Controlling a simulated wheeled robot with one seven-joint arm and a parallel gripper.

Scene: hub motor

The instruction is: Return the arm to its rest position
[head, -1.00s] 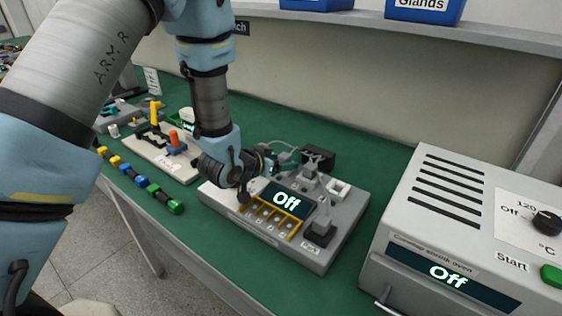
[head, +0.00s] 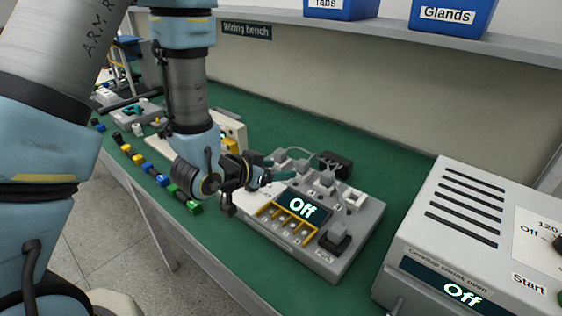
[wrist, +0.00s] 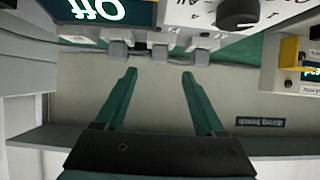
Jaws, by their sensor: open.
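My arm reaches in from the left in the head view, over the front of the green bench. My gripper (head: 268,172) is just left of and above the grey hub unit (head: 350,245), whose display reads "Off". In the wrist view my gripper (wrist: 157,75) shows two dark green fingers set wide apart, with nothing between them. The hub unit also shows upside down at the top of the wrist view (wrist: 185,14), with its dark knob (wrist: 238,13). I cannot tell from the head view whether the fingers touch the unit.
A grey shrink oven (head: 455,240) marked "Off" stands at the right. A shelf (head: 390,30) with blue bins (head: 452,14) runs along the back wall. Coloured connectors (head: 150,170) line the front edge at the left.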

